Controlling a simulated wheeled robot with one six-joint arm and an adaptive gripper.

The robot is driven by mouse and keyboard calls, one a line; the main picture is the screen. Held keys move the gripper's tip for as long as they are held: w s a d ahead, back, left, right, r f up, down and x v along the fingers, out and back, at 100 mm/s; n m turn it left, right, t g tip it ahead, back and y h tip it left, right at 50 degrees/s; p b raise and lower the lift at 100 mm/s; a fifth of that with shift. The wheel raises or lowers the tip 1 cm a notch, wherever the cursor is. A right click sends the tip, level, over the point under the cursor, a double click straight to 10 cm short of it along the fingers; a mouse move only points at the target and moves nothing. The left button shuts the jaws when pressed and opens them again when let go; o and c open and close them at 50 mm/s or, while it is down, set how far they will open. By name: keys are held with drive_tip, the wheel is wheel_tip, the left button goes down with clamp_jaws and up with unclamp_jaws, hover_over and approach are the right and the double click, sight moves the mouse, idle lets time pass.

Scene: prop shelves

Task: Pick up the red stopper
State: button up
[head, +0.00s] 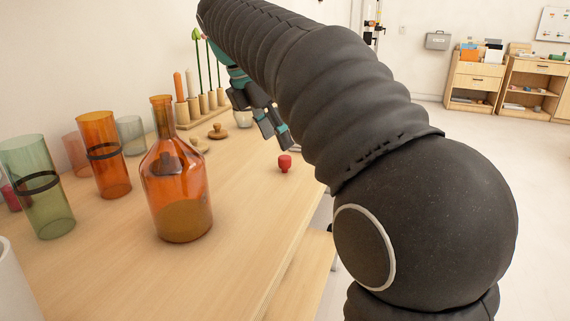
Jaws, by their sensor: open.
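The red stopper (285,163) stands on the wooden table near its right edge, with a rounded top and a narrower lower part. My gripper (277,143) is open and empty. It points down and shows just above and left of the red stopper in the head view. The two do not appear to touch, but the exact gap in depth is hard to tell. My dark, ribbed arm comes in from the right and hides part of the table's far edge.
An amber bottle (178,195) stands on the table (120,275) in front. Amber (104,165) and green (38,190) glass cylinders stand left. Wooden knobbed pieces (217,132) and a candle stand (205,116) are behind. The table between bottle and stopper is clear.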

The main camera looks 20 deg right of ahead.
sight(285, 157)
drive_tip(key=shift+b+x, duration=0.65)
drive_tip(key=shift+x, duration=2.5)
drive_tip(key=shift+s, duration=0.2)
drive_tip(key=c, duration=0.8)
